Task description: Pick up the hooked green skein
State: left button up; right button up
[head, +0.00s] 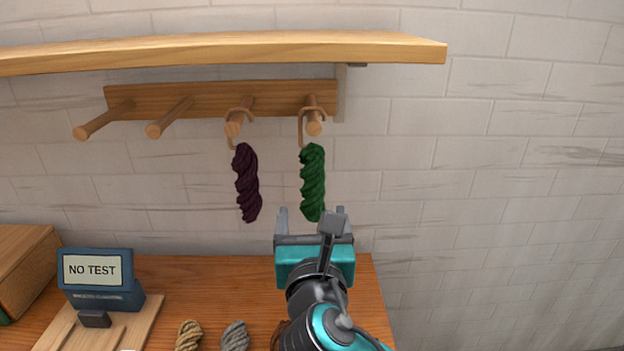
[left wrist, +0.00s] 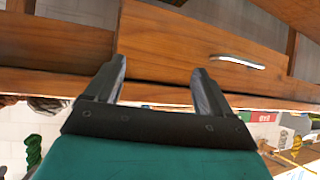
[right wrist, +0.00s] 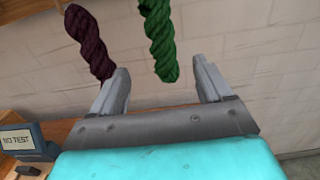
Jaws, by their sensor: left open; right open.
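The green skein (head: 312,182) hangs by a hook from the rightmost peg (head: 314,122) of a wooden rack. My right gripper (head: 311,212) is open and empty, just at the skein's lower end in the head view. In the right wrist view the green skein (right wrist: 159,40) hangs beyond and between the open fingertips (right wrist: 158,75); I see no contact. My left gripper (left wrist: 157,75) is open and empty in front of a wooden drawer front (left wrist: 195,55). The left gripper is out of the head view. Part of a green twisted thing shows at the left wrist view's edge.
A dark purple skein (head: 247,183) hangs close by on the left, also in the right wrist view (right wrist: 90,42). A shelf (head: 220,50) juts out above the pegs. Below, the table (head: 200,275) holds a "NO TEST" device (head: 98,280), tan and grey skeins.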

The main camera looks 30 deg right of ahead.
aim_at(313, 190)
jog(key=x, duration=1)
jog(key=shift+d+r, duration=0.2)
jog(key=shift+d, duration=0.05)
jog(key=shift+w, duration=0.2)
jog(key=shift+c, duration=0.3)
jog(key=shift+c, duration=0.7)
jog(key=c, duration=0.8)
jog(key=shift+c, duration=0.2)
jog(key=shift+r, duration=0.15)
